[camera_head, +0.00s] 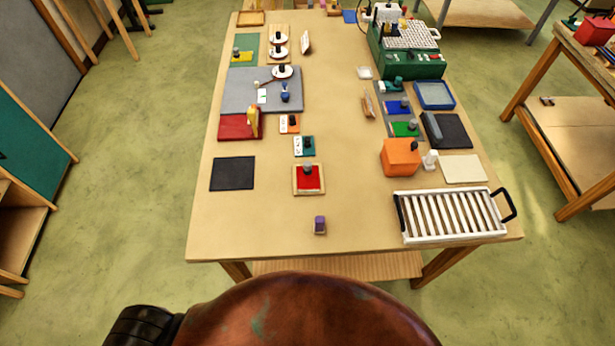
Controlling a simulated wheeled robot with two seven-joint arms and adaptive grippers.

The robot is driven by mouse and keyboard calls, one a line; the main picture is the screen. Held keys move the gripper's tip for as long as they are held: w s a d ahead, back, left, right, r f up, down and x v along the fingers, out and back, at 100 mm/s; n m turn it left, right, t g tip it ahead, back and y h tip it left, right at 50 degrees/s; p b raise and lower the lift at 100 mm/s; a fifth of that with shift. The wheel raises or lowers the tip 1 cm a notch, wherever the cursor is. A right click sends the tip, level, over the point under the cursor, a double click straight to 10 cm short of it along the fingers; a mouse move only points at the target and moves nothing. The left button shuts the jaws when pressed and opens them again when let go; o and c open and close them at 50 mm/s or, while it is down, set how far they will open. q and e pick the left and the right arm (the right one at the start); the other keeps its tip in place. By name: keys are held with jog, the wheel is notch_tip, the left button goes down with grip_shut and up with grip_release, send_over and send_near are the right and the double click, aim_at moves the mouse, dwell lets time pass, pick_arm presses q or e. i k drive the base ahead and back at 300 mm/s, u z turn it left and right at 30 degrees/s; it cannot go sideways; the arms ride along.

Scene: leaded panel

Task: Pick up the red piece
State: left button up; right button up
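The red piece (309,181) is a flat red square with a grey knob standing up from its back edge. It lies in a shallow light wooden tray (309,193) near the middle front of the table. Nothing covers it except its own knob. Neither of my grippers shows in the head view. Only parts of my own body fill the bottom edge.
A purple block (320,225) stands in front of the tray. A black mat (233,174) lies to the left. An orange block (400,157) and a white slatted rack (452,216) are to the right. A teal piece (304,146) lies just behind. Bare tabletop surrounds the tray.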

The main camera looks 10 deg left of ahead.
aim_at(308, 175)
jog(key=z, duration=2.25)
jog(key=k, duration=1)
jog(key=u, duration=1.1)
